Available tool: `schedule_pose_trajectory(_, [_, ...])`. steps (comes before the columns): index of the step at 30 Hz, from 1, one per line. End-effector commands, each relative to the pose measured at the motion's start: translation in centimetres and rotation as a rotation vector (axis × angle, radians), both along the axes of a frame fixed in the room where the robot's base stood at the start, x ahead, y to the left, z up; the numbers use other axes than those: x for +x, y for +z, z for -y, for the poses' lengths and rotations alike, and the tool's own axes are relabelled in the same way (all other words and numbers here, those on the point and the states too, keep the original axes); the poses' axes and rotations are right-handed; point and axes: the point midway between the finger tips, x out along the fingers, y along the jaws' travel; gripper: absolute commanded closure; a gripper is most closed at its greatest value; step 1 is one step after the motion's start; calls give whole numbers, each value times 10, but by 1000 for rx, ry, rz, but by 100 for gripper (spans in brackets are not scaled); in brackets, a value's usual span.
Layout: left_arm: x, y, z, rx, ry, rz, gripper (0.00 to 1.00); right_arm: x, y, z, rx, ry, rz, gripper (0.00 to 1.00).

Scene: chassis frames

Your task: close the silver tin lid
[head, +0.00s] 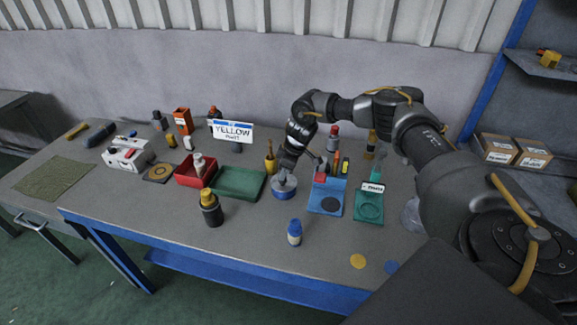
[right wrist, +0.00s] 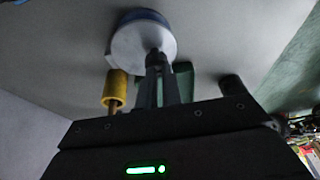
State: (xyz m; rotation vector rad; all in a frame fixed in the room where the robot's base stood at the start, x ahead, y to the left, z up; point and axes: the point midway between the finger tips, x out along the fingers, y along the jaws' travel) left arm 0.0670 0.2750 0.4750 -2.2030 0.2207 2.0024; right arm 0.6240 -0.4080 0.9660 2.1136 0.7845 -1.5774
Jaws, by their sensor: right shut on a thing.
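The round tin (head: 284,193) has a blue side and a silver lid (head: 286,181) on top. It stands on the grey table near the middle. My right gripper (head: 281,176) comes down from above and is shut at the middle of the lid, on what looks like its knob, which the fingers hide. In the right wrist view the silver lid (right wrist: 130,47) shows as a pale disc with a blue edge behind it, and the gripper's fingertips (right wrist: 157,60) meet it. I cannot tell whether the lid is fully seated. My left gripper is not in view.
A green tray (head: 238,182) and a red bin (head: 190,178) stand left of the tin. A blue board (head: 327,197) lies close on its right. A yellow-handled tool (head: 270,163) stands behind. A dark bottle (head: 211,211) and a blue-capped bottle (head: 294,233) stand in front.

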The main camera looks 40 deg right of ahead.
Motion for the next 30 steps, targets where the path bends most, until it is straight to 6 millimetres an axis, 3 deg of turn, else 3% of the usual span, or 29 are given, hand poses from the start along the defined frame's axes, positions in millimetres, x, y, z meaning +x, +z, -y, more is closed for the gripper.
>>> schedule_pose_trajectory(1, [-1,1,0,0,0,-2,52,-7,-7,-4,1,12,-20,100])
schedule_pose_trajectory(5, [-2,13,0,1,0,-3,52,-7,6,-5,1,11,-18,100])
schedule_pose_trajectory(12, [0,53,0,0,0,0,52,-4,49,-5,1,7,-2,100])
schedule_pose_trajectory(14, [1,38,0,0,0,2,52,-6,50,-2,1,5,3,100])
schedule_pose_trajectory(18, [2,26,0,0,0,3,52,-13,79,1,1,7,7,100])
schedule_pose_trajectory(24, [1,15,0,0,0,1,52,-23,115,7,0,5,7,100])
schedule_pose_trajectory(30, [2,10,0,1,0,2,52,-27,134,9,0,5,6,100])
